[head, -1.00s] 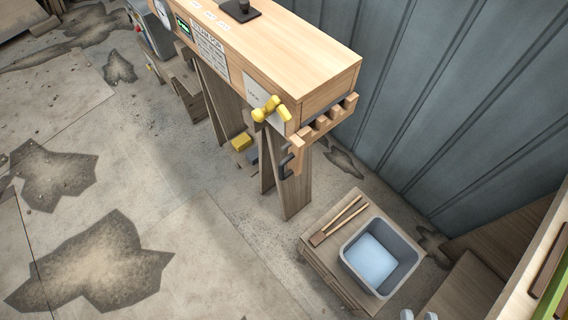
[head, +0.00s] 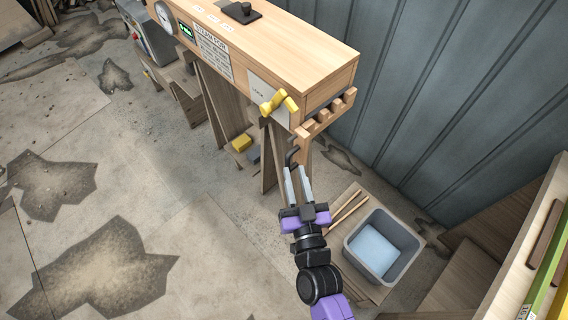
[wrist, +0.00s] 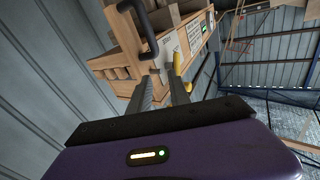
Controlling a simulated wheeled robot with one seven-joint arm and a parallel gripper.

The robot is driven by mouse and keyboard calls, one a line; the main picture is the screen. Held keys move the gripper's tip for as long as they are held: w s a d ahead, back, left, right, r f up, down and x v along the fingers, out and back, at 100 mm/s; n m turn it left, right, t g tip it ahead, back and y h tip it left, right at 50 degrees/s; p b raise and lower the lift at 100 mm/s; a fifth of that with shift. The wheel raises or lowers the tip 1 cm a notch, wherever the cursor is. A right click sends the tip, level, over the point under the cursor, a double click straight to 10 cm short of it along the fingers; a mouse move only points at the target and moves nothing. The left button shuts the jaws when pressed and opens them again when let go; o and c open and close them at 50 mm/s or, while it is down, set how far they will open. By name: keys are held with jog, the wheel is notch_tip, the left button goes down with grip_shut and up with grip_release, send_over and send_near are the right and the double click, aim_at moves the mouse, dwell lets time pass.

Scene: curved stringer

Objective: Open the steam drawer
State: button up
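The steam box (head: 300,50) is a long pale wooden box on plank legs along the wall. A dark bar handle (head: 292,157) shows below its near end, and it also shows large in the wrist view (wrist: 151,40). A yellow lever (head: 275,102) sits on the white lock plate at the box's near side; yellow parts show in the wrist view (wrist: 178,62). My gripper (head: 296,169) is just below the handle, its two grey fingers pointing up at it. In the wrist view a gap shows between the fingers (wrist: 163,80), with nothing between them. I cannot tell whether they touch the handle.
A wooden peg rack (head: 327,112) juts from the box's near end. A grey tub (head: 384,246) of pale blue water stands on a low wooden platform beside my arm, with wooden tongs (head: 347,208). The metal wall (head: 440,100) is behind. Floor on the left is open.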

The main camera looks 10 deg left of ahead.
aim_at(288, 163)
jog(key=shift+n+h, duration=0.4)
jog(key=w+a+f, duration=0.1)
jog(key=w, duration=0.1)
jog(key=w+a+f, duration=0.1)
jog(key=w+f, duration=0.1)
jog(key=w, duration=0.1)
jog(key=w+a+f, duration=0.1)
jog(key=w, duration=0.1)
jog(key=shift+w+f, duration=0.2)
jog(key=shift+f, duration=0.1)
grip_shut()
dwell(1.1)
